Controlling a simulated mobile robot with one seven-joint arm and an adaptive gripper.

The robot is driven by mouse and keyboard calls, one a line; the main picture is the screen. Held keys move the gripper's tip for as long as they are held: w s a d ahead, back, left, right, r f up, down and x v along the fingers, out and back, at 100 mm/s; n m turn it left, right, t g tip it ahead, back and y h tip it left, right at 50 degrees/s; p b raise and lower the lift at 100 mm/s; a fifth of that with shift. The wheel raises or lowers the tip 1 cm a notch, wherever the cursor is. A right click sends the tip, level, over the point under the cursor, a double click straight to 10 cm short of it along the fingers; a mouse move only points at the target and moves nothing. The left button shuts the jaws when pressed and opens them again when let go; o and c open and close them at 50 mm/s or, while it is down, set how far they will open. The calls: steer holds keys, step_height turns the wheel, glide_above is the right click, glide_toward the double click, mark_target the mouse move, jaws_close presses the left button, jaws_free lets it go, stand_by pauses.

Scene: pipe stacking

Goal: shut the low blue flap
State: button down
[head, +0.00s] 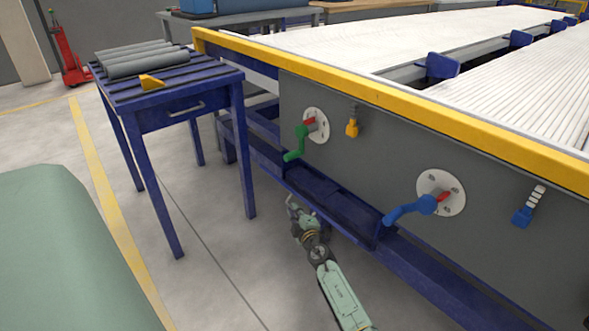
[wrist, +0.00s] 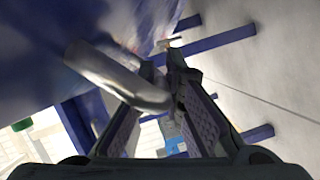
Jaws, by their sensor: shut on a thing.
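The low blue flap (head: 338,204) is a dark blue panel low on the side of the grey machine, below the green and blue cranks. A large blue surface (wrist: 45,45), seemingly the flap, fills the upper left of the wrist view. A shiny grey curved bar handle (wrist: 105,75) stands out from it and runs between my fingers. My gripper (head: 293,208) is low beside the flap's near left part. In the wrist view my gripper (wrist: 165,85) is shut on the bar handle. The exact contact is partly hidden by the fingers.
A blue table (head: 172,95) with grey pipes (head: 135,60) stands to the left, its legs near my arm. A green crank (head: 297,145) and a blue crank (head: 410,209) stick out above the flap. Floor between table and machine is clear.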

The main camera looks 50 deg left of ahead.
steer(key=w+r+m+p, duration=0.1)
steer(key=p, duration=0.1)
steer(key=w+r+m+g+p, duration=0.1)
steer(key=r+p, duration=0.1)
steer(key=p, duration=0.1)
steer(key=w+r+m+h+p, duration=0.1)
steer(key=p, duration=0.2)
steer(key=shift+w+d+r+g, duration=0.1)
steer(key=shift+w+r+g, duration=0.2)
steer(key=shift+r, duration=0.05)
steer(key=shift+w+r+m+g+p, duration=0.15)
steer(key=shift+w+m+g+p, duration=0.05)
steer(key=shift+w+m+p, duration=0.25)
steer(key=shift+w+r+m+g+p, duration=0.2)
steer(key=shift+w+m+p, duration=0.15)
steer(key=shift+w, duration=0.2)
steer(key=shift+w+d+r, duration=0.1)
steer(key=shift+w+d, duration=0.05)
steer(key=shift+w, duration=0.5)
steer(key=shift+w+r, duration=0.1)
steer(key=shift+w, duration=0.05)
steer(key=c, duration=1.9)
jaws_free()
steer(key=shift+o, duration=1.1)
steer(key=shift+d, duration=0.1)
